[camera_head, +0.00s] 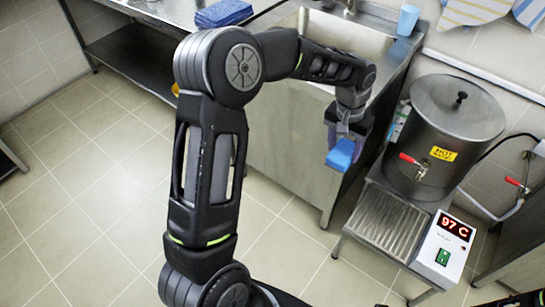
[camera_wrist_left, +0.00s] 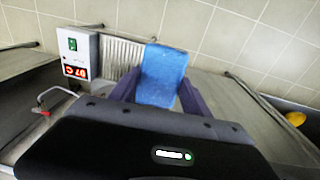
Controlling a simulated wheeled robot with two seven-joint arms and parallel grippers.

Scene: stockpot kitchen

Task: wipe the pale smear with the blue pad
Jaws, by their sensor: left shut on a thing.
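My left gripper (camera_head: 346,143) hangs beside the front right corner of the sink counter, to the left of the big steel pot. It is shut on the blue pad (camera_head: 342,155), which points downward and is clear of any surface I can make out. In the left wrist view the pad (camera_wrist_left: 163,75) stands up between the two purple fingers. I cannot make out the pale smear in either view. My right gripper is not in view.
The steel pot (camera_head: 455,122) bears a HOT label and a red-handled tap; its control box (camera_head: 446,243) reads 97 C. A slatted drip tray (camera_head: 387,219) lies before it. A blue cup (camera_head: 408,19) and folded blue cloths (camera_head: 223,13) sit by the sink (camera_head: 335,40).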

